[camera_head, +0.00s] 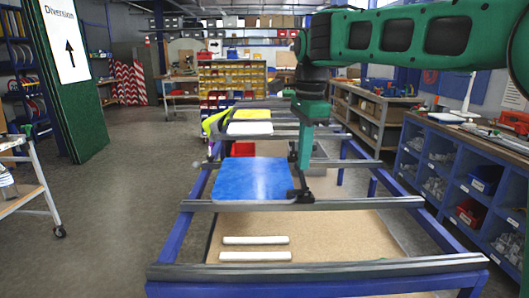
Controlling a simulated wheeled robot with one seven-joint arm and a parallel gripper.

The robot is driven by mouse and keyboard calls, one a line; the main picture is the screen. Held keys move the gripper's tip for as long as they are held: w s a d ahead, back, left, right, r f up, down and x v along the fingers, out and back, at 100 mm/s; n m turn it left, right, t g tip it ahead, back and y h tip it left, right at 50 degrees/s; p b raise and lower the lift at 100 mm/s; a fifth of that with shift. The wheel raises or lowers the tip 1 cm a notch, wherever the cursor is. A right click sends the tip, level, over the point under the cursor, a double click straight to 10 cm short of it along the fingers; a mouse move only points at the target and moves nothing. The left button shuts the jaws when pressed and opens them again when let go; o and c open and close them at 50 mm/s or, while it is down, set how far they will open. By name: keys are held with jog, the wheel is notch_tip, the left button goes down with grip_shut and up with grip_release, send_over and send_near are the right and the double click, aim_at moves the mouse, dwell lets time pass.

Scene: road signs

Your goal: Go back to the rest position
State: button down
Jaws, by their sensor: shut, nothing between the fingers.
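My green arm reaches in from the upper right and bends down over the work frame. My gripper (300,194) is at its lower end, small and dark, at the right edge of a blue square sign plate (252,181). It is shut with nothing held. Whether it touches the plate or the rail is hard to tell. The blue plate lies flat across the grey rails of the blue-legged frame (320,273).
Two white bars (255,240) lie on the brown board below the rails. A white plate (250,128) and a yellow plate (251,114) lie farther back. Shelving (455,165) stands at right, a trolley (30,185) at left. The left floor is clear.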

jog(key=s+d+f+n, duration=0.25)
jog(key=s+d, duration=0.25)
jog(key=d, duration=0.3)
jog(key=s+d+f+n+h, duration=0.1)
jog(key=s+d+f, duration=0.3)
jog(key=d, duration=0.5)
jog(key=s+d+f+n, duration=0.1)
jog(key=s+d+n, duration=0.1)
jog(key=s+d, duration=0.55)
jog(key=s+d+f+n, duration=0.2)
jog(key=s+f, duration=0.3)
jog(key=s, duration=0.3)
jog(key=s+d+f+n+y, duration=0.1)
jog(key=s+d+f, duration=0.3)
jog(key=s, duration=0.5)
notch_tip(320, 180, down, 2)
jog(key=shift+d+f+n+g, duration=0.2)
jog(key=shift+n+g, duration=0.1)
jog(key=shift+n, duration=0.15)
jog(key=shift+r, duration=0.1)
jog(key=shift+w+f, duration=0.25)
jog(key=shift+w, duration=0.35)
